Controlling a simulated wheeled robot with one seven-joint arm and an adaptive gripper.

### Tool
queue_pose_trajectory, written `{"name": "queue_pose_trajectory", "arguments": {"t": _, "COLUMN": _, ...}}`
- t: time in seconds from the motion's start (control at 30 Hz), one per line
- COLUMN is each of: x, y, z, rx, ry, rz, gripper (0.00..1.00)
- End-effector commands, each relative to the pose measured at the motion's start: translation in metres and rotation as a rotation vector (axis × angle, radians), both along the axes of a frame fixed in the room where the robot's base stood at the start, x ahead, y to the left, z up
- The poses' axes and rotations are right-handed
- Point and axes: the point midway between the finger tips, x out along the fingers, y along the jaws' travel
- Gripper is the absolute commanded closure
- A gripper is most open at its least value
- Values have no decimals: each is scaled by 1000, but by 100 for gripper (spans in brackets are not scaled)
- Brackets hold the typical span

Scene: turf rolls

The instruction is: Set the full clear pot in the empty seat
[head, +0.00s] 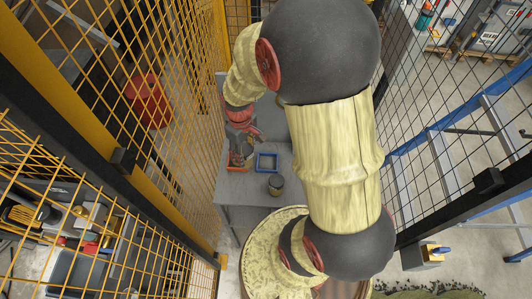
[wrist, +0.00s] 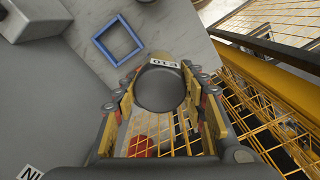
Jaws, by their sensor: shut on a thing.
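My gripper (wrist: 165,108) is shut on a round pot. In the wrist view the held pot (wrist: 161,88) shows a dark grey round top and a white tag, with text upside down. Its sides and contents are mostly hidden. In the head view my gripper (head: 240,150) is at the left part of the grey table, and the pot is hard to make out there. A blue square frame (head: 257,161) lies on the table to the right of the gripper. It is empty, and it also shows in the wrist view (wrist: 100,43).
Another pot (head: 276,185) with a grey top stands on the table (head: 231,187) below the blue frame. Yellow mesh fencing (head: 190,110) runs close along the table's left side. A red object (head: 148,100) is beyond it.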

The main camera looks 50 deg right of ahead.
Motion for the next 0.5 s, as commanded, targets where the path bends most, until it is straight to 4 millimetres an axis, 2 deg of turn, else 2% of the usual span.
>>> {"name": "queue_pose_trajectory", "arguments": {"t": 0.03, "x": -2, "y": -13, "z": -6, "rx": 1, "ry": 4, "rz": -7, "gripper": 95}}
{"name": "queue_pose_trajectory", "arguments": {"t": 0.2, "x": -6, "y": -51, "z": -23, "rx": 2, "ry": 3, "rz": -7, "gripper": 95}}
{"name": "queue_pose_trajectory", "arguments": {"t": 0.3, "x": -8, "y": -65, "z": -42, "rx": 3, "ry": 7, "rz": -5, "gripper": 95}}
{"name": "queue_pose_trajectory", "arguments": {"t": 0.5, "x": -8, "y": -86, "z": -67, "rx": 2, "ry": 3, "rz": -1, "gripper": 95}}
